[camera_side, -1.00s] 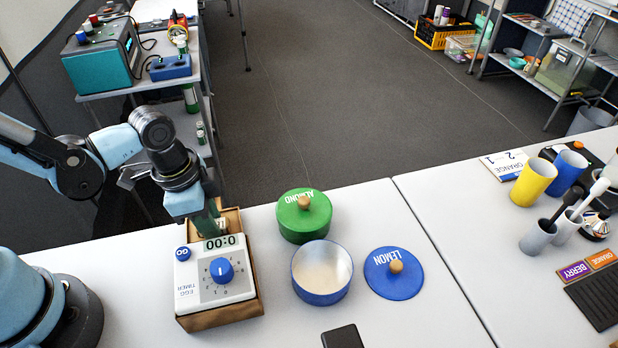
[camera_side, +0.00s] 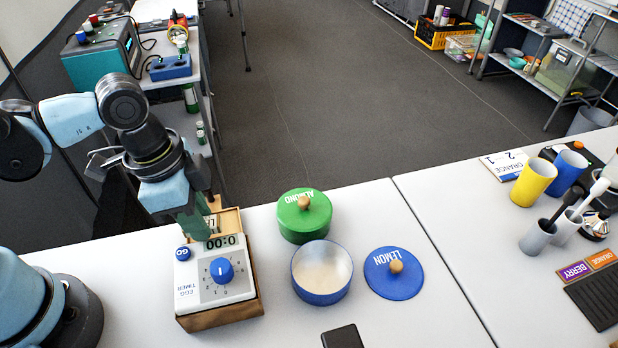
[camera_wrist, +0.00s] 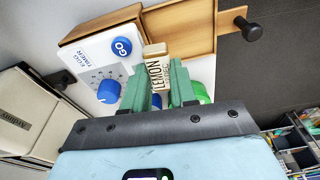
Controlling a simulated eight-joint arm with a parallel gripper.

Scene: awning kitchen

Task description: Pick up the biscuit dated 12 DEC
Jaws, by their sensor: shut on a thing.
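My gripper (camera_wrist: 160,66) has green fingers shut on a biscuit (camera_wrist: 155,66) marked LEMON; no date on it is readable. In the side view my gripper (camera_side: 199,226) is at the back of the egg timer, and a pale piece of the biscuit (camera_side: 211,221) shows beside the fingers. Behind it is the open end of the wooden box (camera_side: 230,222). I cannot tell whether the biscuit touches the box. No 12 DEC marking is readable in either view.
The white egg timer (camera_side: 209,277) sits over the front of the wooden box. To the right are the green ALMOND tin (camera_side: 303,229), an open blue tin (camera_side: 322,290) and the blue LEMON lid (camera_side: 382,284).

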